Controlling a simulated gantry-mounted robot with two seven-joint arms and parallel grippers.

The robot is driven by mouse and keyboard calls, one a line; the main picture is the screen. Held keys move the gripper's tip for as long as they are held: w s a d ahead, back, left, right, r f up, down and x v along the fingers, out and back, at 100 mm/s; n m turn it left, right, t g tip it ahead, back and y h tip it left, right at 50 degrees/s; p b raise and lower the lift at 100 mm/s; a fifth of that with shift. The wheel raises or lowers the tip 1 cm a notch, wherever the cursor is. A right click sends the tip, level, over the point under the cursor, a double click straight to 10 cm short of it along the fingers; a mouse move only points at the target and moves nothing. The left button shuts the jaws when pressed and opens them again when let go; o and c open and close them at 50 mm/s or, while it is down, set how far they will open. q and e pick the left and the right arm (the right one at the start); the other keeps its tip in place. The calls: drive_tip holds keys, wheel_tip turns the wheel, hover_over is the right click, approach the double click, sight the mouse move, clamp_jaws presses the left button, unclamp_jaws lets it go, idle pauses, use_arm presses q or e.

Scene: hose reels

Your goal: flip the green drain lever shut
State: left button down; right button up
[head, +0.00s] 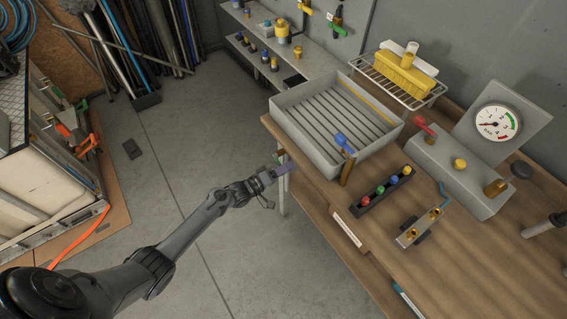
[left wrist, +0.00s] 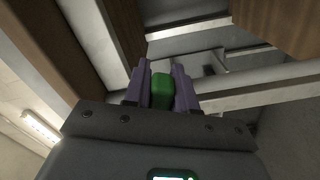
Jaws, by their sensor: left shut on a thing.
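The green drain lever (left wrist: 161,92) shows in the left wrist view between the two purple fingers of my left gripper (left wrist: 161,80). The fingers are shut on it from both sides. In the head view my left gripper (head: 284,169) is at the bench's left edge, below the grey ribbed basin (head: 297,143). The lever itself is mostly hidden there by the gripper and the bench edge, so its angle is hard to tell. My right gripper is not in view.
A blue-handled tap (head: 342,140) stands at the basin's front corner. A rack of colored knobs (head: 373,203), a hose fitting (head: 419,228) and a gauge box (head: 452,165) sit on the wooden bench (head: 480,258). Bench framing surrounds the gripper; the floor to its left is open.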

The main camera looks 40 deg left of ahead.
use_arm(q)
drive_tip(key=r+n+p, duration=0.1)
drive_tip(key=n, duration=0.1)
drive_tip(key=r+n+p, duration=0.1)
drive_tip(key=n+p, duration=0.1)
drive_tip(key=shift+s+d+r+n+p, duration=0.1)
drive_tip(key=shift+d+r+n+p, duration=0.1)
drive_tip(key=shift+n+p, duration=0.1)
idle(0.5)
drive_tip(key=c, duration=1)
unclamp_jaws()
drive_tip(key=p+v, duration=0.2)
drive_tip(key=v, duration=0.8)
drive_tip(key=shift+s, duration=0.4)
